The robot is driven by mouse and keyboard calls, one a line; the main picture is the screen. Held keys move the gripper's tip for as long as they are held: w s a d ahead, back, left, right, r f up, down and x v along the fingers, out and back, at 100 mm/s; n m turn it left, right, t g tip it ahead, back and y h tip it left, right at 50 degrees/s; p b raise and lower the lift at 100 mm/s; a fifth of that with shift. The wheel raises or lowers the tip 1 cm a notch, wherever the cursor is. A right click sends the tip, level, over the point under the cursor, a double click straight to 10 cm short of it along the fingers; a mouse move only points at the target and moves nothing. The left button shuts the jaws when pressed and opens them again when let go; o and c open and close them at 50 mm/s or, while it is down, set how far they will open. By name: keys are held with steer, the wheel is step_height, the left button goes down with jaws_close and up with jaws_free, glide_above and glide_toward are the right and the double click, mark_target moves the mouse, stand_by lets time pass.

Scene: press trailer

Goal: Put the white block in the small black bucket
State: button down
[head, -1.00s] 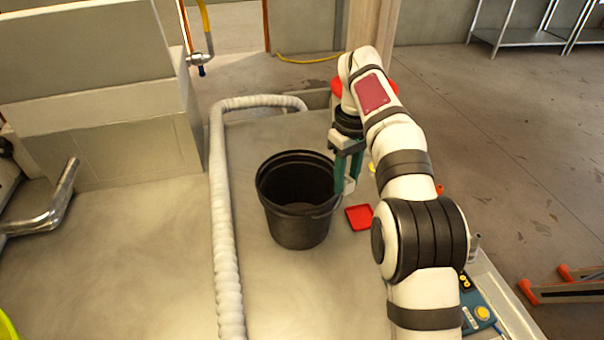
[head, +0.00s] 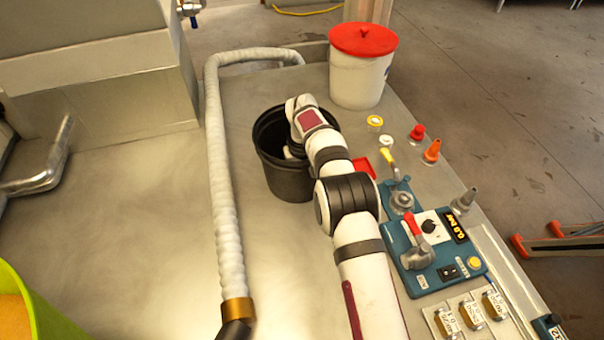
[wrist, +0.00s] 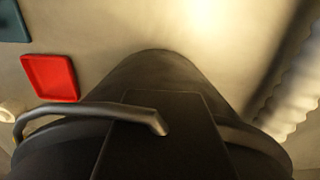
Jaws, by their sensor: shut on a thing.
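The small black bucket (head: 290,185) stands upright on the grey bench, open at the top. My arm reaches over its right rim, and my wrist is at the mouth of the bucket. My gripper's fingers are hidden behind the arm and the bucket wall, and the wrist view does not show them either. I see no white block in either current view; the inside of the bucket is mostly hidden.
A red tray (head: 364,167) lies right of the bucket; it also shows in the wrist view (wrist: 50,77). A ribbed hose (head: 222,180) runs along the left. A white tub with a red lid (head: 362,75) stands behind right. A blue control panel (head: 430,255) is right of my arm.

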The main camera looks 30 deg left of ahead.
steer(key=shift+f, duration=0.2)
steer(key=shift+f, duration=0.5)
steer(key=c, duration=0.6)
jaws_free()
step_height(320, 180, up, 13)
steer(key=shift+r, duration=0.15)
